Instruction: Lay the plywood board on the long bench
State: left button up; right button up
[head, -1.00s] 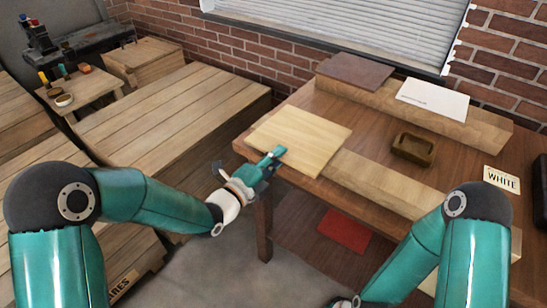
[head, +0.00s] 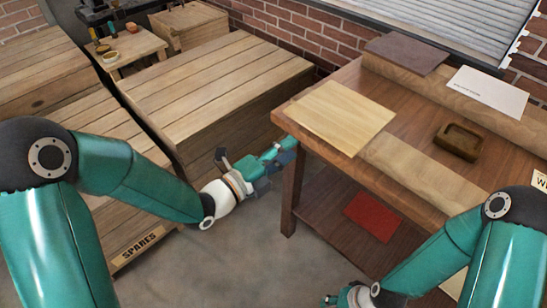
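The plywood board (head: 342,116) is a pale, flat panel. It lies on the near-left corner of the brown wooden bench (head: 410,125), its near end over the pale front ledge. My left gripper (head: 282,152) is just off the bench's left end, below and left of the board and apart from it. Its fingers look open with nothing between them. My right gripper (head: 345,298) is only partly in view at the bottom edge, low in front of the bench, and its fingers are too cut off to read.
A brown panel (head: 405,53) and a white sheet (head: 488,90) lie on the back ledge. A small wooden tray (head: 458,141) is on the bench top. A red sheet (head: 372,216) lies on the lower shelf. Large wooden crates (head: 215,90) stand left, with open floor between.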

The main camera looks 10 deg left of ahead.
pick_arm(q)
jog(key=s+a+f+n+g+y, duration=0.3)
jog(key=f+n, duration=0.4)
jog(key=f, duration=0.4)
jog(key=s+a+f+n+g+y, duration=0.2)
jog(key=s+f+n+y, duration=0.1)
jog(key=f+n, duration=0.55)
jog(key=s+a+f+n+g+y, duration=0.1)
jog(key=s+a+f+n+g, duration=0.1)
jog(key=s+f+n+g, duration=0.6)
jog(key=s+f+n, duration=0.4)
jog(key=s+f, duration=0.3)
jog(key=shift+s+f+n+y, duration=0.2)
jog(key=shift+s+n+y, duration=0.1)
jog(key=shift+s+n, duration=0.1)
